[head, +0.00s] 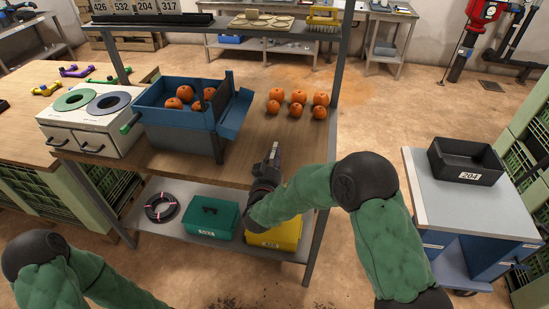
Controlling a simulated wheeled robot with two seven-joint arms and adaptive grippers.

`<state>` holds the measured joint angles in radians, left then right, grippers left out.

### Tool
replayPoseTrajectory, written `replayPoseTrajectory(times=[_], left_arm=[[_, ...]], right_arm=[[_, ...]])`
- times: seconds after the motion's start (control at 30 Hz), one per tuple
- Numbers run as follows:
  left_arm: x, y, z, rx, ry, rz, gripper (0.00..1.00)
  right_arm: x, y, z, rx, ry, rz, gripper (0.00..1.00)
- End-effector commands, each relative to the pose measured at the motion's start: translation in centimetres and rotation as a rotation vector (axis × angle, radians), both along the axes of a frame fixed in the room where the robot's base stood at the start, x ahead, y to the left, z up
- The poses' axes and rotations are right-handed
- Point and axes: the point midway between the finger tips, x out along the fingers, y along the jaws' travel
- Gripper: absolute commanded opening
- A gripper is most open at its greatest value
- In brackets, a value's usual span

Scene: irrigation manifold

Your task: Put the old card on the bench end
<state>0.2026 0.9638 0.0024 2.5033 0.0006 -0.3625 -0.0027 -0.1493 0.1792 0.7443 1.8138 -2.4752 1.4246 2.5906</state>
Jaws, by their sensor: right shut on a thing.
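My right gripper (273,154) is over the front of the wooden bench top (245,153), right of the blue crate. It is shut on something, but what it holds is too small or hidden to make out. I cannot pick out the old card with certainty. Number cards reading 426, 532, 204 and 317 (138,7) stand on the upper shelf. My left arm shows at the lower left, but its gripper is out of view.
A blue crate (180,117) of orange fruit stands on the bench, with several loose fruits (298,97) to its right. A white box with two round openings (88,120) is at left. A black tray marked 204 (466,156) sits on a cart at right.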

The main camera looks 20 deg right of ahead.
Motion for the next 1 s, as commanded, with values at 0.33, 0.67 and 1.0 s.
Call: replayPoseTrajectory(times=[0.33,0.67,1.0], left_arm=[[0.0,0.0,-0.5,0.0,0.0,0.0,0.0],[0.0,0.0,-0.3,0.0,0.0,0.0,0.0],[0.0,0.0,1.0,0.0,0.0,0.0,0.0]], right_arm=[[0.0,0.0,-0.2,0.001,0.001,0.0,0.45],[0.0,0.0,-0.1,0.001,0.001,0.0,0.45],[-3.7,2.5,0.2,-0.001,0.002,0.006,0.45]])
